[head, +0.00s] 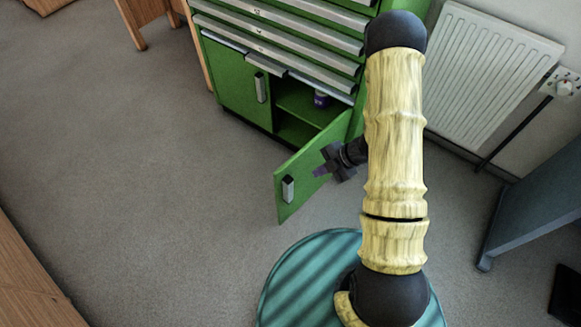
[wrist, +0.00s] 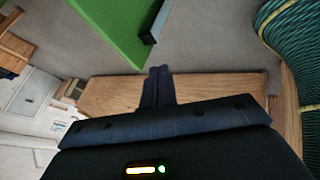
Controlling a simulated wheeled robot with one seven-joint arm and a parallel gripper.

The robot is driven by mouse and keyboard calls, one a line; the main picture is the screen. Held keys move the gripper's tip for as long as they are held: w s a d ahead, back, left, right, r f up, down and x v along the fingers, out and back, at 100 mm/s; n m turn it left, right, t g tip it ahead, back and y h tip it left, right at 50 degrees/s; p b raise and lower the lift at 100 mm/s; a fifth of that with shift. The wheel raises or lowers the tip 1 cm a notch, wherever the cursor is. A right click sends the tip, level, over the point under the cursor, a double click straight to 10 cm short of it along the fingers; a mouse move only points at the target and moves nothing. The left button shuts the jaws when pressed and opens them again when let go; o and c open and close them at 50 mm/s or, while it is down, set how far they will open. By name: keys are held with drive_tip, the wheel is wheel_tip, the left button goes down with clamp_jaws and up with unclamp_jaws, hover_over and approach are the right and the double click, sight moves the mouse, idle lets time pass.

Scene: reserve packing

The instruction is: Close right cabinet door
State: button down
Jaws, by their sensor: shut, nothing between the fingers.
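The right cabinet door (head: 305,177) is a green panel at the bottom of the green cabinet. It stands swung open toward me, with a silver handle (head: 288,188) near its free edge. My gripper (head: 318,172) is shut and empty. In the head view it overlaps the door's upper right part; I cannot tell whether it touches. In the wrist view the shut fingers (wrist: 158,75) point below the green door (wrist: 112,30) and its handle (wrist: 149,36), with a gap in the picture. The hinge side of the door is partly hidden behind my arm.
The left cabinet door (head: 238,85) is shut. A small purple-and-white item (head: 321,99) stands inside the open compartment. Silver-fronted drawers (head: 280,35) are above. A white radiator (head: 490,75) and a grey-blue panel (head: 535,205) stand at right. The carpet (head: 150,170) at left is clear.

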drive_tip(key=shift+s, duration=0.15)
drive_tip(key=shift+a+f, duration=0.1)
drive_tip(key=b, duration=0.2)
approach(283, 179)
drive_tip(key=x, duration=0.3)
drive_tip(key=s+x, duration=0.1)
drive_tip(key=x, duration=0.1)
drive_tip(key=shift+f, duration=0.2)
drive_tip(key=shift+w+a, duration=0.2)
drive_tip(key=shift+w, duration=0.25)
